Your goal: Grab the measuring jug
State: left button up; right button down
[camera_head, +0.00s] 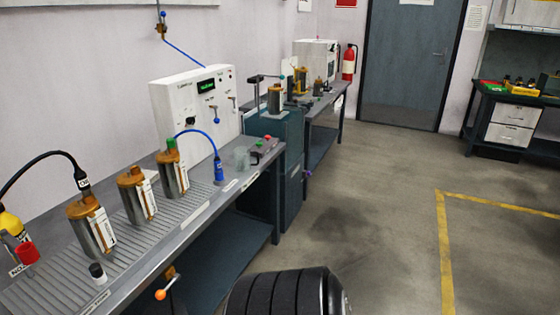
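A small clear jug (241,158), which looks like the measuring jug, stands upright on the grey workbench (222,200) near its far right end. It is just right of a blue hose end (219,171) and in front of the white control panel (195,112). Its details are too small and see-through to make out. Neither of my grippers is in view.
Several metal cylinders with orange tops, such as one (91,226), stand along the bench. Red and green buttons (263,141) sit right of the jug. A dark cabinet (278,165) stands beyond the bench. The floor to the right (390,210) is clear.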

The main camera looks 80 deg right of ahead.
aim_at(242, 155)
jog(key=z, duration=2.4)
